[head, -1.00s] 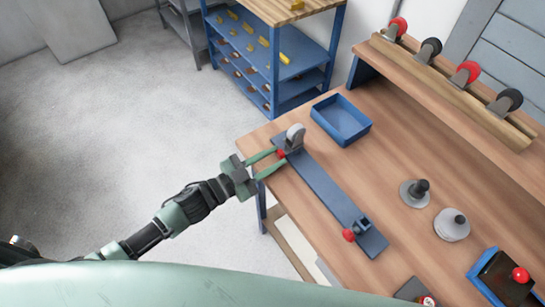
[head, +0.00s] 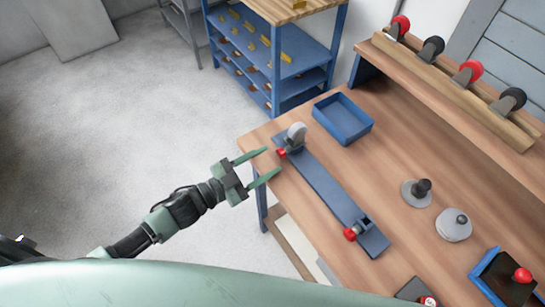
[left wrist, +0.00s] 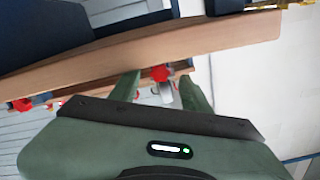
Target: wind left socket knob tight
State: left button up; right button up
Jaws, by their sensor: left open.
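The left socket knob (head: 281,153) is small and red, at the far-left end of a blue bar (head: 325,185) on the bench, beside an upright light-grey piece (head: 297,133). My left gripper (head: 273,161) is open and empty, its two green fingers pointing at the knob from just off the bench edge, with a gap to it. In the left wrist view the knob (left wrist: 159,73) shows between the fingertips. Another red knob (head: 350,233) and a dark blue socket (head: 365,222) are at the bar's near end. My right gripper is not in view.
An empty blue tray (head: 343,119) lies behind the bar. Two grey round pieces with dark or grey tops (head: 416,192) (head: 452,225) stand to the right. A wooden rack (head: 450,85) holds red and black wheels. Open floor (head: 110,130) lies left of the bench.

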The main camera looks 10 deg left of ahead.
pick_arm(q)
jog(key=v, duration=0.5)
